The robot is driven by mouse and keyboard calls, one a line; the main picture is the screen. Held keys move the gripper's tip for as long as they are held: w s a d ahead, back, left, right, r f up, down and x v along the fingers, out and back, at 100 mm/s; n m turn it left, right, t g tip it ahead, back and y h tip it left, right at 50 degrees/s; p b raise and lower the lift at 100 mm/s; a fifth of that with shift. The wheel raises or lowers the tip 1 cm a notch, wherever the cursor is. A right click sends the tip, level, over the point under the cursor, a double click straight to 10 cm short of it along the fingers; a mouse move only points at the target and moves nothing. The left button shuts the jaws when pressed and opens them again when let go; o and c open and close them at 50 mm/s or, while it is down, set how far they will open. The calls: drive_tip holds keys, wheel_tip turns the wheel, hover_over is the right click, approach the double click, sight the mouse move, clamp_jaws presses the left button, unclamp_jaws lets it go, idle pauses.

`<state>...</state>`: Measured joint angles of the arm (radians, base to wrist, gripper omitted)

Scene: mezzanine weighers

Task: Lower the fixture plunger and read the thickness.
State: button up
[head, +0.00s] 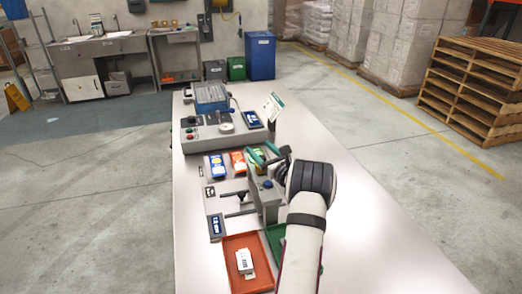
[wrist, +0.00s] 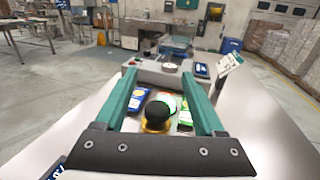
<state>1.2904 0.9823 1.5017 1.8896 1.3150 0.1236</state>
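The fixture (head: 264,200) is a grey metal block with dark horizontal rods on a light base, left of my wrist in the head view. A small blue display (head: 216,227) sits at its left front; its white characters are too small to read surely. In the wrist view a round black knob (wrist: 158,110) with a yellow collar below it shows between my fingers; I cannot tell whether it is the plunger's top. My gripper (wrist: 164,64) has two green fingers, spread apart and apparently not touching the knob. It also shows in the head view (head: 262,155), partly hiding the fixture.
An orange tray (head: 230,244) holding a white box (head: 244,261) and a green tray (head: 277,234) stand at the front. Blue, orange and green packets (head: 237,161) lie behind the fixture. A grey weighing unit (head: 205,139) stands farther back. The table's right side is clear.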

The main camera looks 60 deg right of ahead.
drive_tip(key=v, duration=1.5)
drive_tip(key=shift+s+a, duration=0.2)
drive_tip(key=shift+s, duration=0.15)
drive_tip(key=shift+w, duration=0.1)
